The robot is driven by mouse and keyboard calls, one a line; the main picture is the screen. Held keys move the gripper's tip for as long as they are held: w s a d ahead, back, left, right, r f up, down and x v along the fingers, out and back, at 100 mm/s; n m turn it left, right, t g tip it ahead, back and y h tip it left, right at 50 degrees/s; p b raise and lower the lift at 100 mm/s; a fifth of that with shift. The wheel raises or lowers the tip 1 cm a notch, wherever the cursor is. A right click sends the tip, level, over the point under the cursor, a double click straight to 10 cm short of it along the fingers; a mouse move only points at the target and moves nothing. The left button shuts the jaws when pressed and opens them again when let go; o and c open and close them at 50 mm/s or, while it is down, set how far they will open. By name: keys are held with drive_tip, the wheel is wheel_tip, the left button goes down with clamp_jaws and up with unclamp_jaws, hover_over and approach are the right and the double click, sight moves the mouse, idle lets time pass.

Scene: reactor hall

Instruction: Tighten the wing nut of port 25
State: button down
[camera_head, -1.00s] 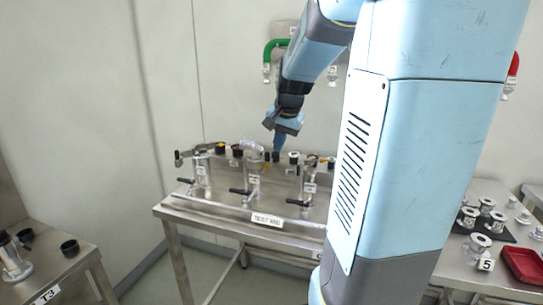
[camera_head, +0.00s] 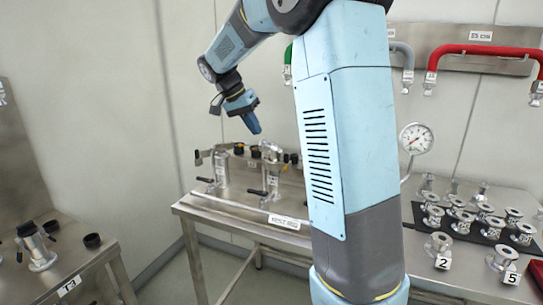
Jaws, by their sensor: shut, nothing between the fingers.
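My gripper (camera_head: 254,126) points down and is shut and empty. It hangs in the air above the metal test bench (camera_head: 232,206) at the centre left, apart from the ports. Two upright metal port stubs show on the bench: a left one (camera_head: 221,166) and a right one (camera_head: 271,170). Each has a clamp near its top and a black-handled lever low on its front. The port number tags are too small to read, so I cannot tell which is port 25. Its wing nut cannot be made out. My arm hides the bench's right part.
A side table marked T3 (camera_head: 69,287) with dark caps stands at the lower left. At the right, a table holds several metal flange fittings on a black mat (camera_head: 462,233) and a red tray (camera_head: 537,272). A gauge (camera_head: 416,138) and red hose (camera_head: 485,50) are behind.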

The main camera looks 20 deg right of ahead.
drive_tip(key=x, duration=0.9)
drive_tip(key=shift+d+f, duration=0.2)
drive_tip(key=shift+f, duration=0.2)
drive_tip(key=shift+s+d+f, duration=1.05)
drive_tip(key=shift+s+d, duration=0.15)
drive_tip(key=shift+s, duration=0.1)
